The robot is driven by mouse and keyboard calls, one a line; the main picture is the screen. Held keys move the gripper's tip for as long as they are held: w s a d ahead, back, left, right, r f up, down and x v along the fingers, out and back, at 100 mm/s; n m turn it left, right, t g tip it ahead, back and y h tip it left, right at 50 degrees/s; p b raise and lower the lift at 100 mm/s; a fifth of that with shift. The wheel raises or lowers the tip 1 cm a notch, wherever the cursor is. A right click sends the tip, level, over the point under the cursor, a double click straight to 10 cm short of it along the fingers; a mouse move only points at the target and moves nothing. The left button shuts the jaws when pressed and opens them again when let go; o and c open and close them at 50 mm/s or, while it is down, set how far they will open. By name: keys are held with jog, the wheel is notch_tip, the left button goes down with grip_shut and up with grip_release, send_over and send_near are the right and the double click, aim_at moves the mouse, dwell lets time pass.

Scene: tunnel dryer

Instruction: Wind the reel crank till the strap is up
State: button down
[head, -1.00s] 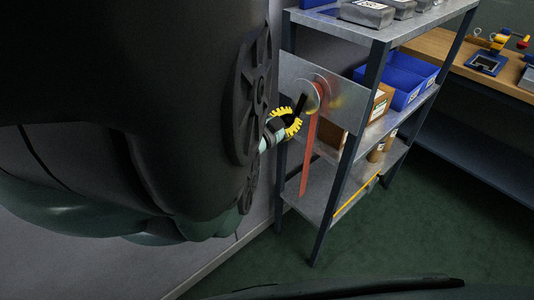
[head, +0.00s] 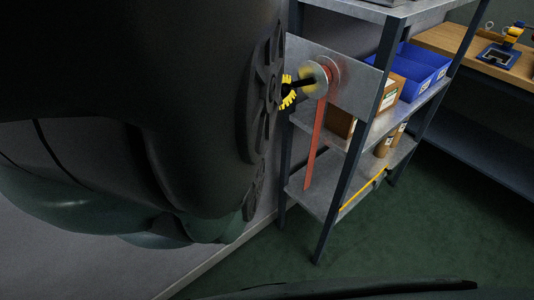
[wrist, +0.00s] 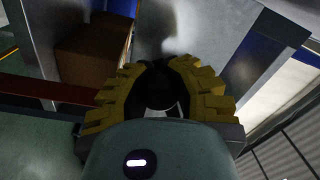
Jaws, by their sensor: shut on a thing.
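The reel (head: 326,76) is a round metal disc on a grey plate (head: 352,83) at the side of the shelf unit. A red strap (head: 315,147) hangs from it, its lower end near the bottom shelf; part of it also shows at the left in the wrist view (wrist: 45,90). The black crank (head: 303,83) points left from the reel. My gripper (head: 288,92), with yellow toothed fingers, is at the crank's outer end. In the wrist view my gripper (wrist: 160,98) is shut around the dark crank knob (wrist: 160,88). My arm hides much of the left side.
The shelf unit (head: 338,197) holds blue bins (head: 414,72), a cardboard box (head: 391,92) and small brown containers (head: 384,146). A wooden workbench (head: 480,51) stands at the right. A wall is close on the left. The green floor is clear in front.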

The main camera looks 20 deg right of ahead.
jog(key=m, duration=0.1)
jog(key=r+m+b, duration=0.1)
jog(key=m+b, duration=0.1)
jog(key=shift+w+a+r+g, duration=0.1)
jog(key=shift+w+r+g, duration=0.15)
jog(key=shift+r+g, duration=0.1)
jog(key=shift+s+r+m+g+b, duration=0.1)
jog(key=shift+r+m+b, duration=1.05)
jog(key=shift+m, duration=0.6)
jog(key=shift+r+m+g+b, duration=0.1)
jog(key=shift+r+m+b, duration=0.7)
jog(key=shift+m+b, duration=0.8)
jog(key=shift+s+r+m+g+b, duration=0.1)
jog(key=shift+r+m+b, duration=0.95)
jog(key=shift+m, duration=0.9)
jog(key=c, duration=1.2)
grip_release()
jog(key=shift+a, duration=0.2)
jog(key=o, duration=0.5)
jog(key=shift+d, duration=0.15)
